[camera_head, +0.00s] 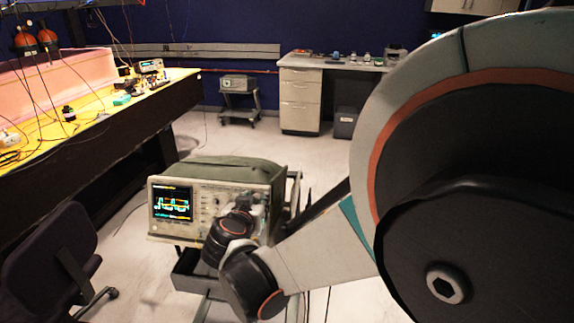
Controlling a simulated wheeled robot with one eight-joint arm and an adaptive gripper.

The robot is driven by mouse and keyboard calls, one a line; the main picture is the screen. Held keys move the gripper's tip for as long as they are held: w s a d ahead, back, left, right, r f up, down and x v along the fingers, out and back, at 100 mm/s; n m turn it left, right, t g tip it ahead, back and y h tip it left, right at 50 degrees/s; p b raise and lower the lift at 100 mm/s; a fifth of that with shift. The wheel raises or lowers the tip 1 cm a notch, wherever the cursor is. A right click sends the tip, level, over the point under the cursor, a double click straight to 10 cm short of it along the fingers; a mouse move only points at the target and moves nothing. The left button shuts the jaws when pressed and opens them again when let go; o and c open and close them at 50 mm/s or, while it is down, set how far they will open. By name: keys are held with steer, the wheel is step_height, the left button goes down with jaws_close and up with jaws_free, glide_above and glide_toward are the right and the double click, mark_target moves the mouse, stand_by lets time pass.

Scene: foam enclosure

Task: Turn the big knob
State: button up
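An oscilloscope (207,175) with a green-grey casing stands on a cart, its lit screen (172,204) at the left of its front panel. Several small knobs and buttons show right of the screen. I cannot pick out the big knob; my arm covers the right part of the panel. My gripper (248,204) is at the end of my arm, in front of the panel's right side. It is small and partly hidden by my wrist, so I cannot tell whether its fingers are open or whether it touches a knob.
The cart (188,284) stands on a pale floor. A dark chair (52,258) is at the lower left. A workbench (100,128) with cables and electronics runs along the left. A drawer cabinet (300,100) and another small cart (240,100) are at the back. The floor behind the oscilloscope is mostly clear.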

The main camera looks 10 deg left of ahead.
steer(key=shift+w+f, duration=0.15)
steer(key=shift+w, duration=0.2)
jaws_close()
steer(key=n, duration=0.4)
steer(key=shift+n, duration=1.8)
